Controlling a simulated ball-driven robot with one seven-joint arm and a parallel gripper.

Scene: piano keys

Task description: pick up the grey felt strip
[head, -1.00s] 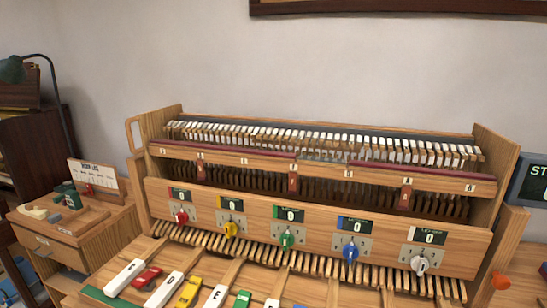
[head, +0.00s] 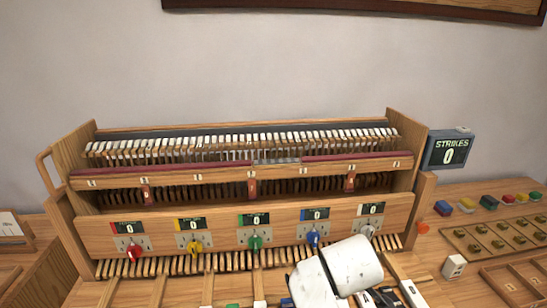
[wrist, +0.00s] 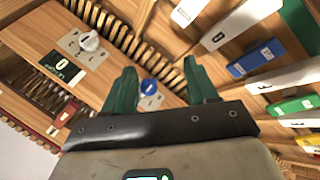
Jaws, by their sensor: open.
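In the head view, a short greyish section (head: 277,161) lies on the long rail between two dark red felt lengths (head: 160,172). I cannot tell whether it is the felt strip or a bare part of the rail. My gripper (wrist: 159,66) shows in the wrist view with two green fingers spread apart and nothing between them. It points at the cabinet front, near the blue knob (wrist: 149,87). In the head view, white parts of my arm cover some of the front keys at lower right, and the fingers are hidden.
The wooden piano cabinet (head: 97,229) has coloured knobs and counters reading 0. A strikes display (head: 451,152) stands at its right. Coloured blocks (head: 489,202), a wooden tray (head: 460,241) and a white cube (head: 453,266) lie on the right bench. A picture frame hangs above.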

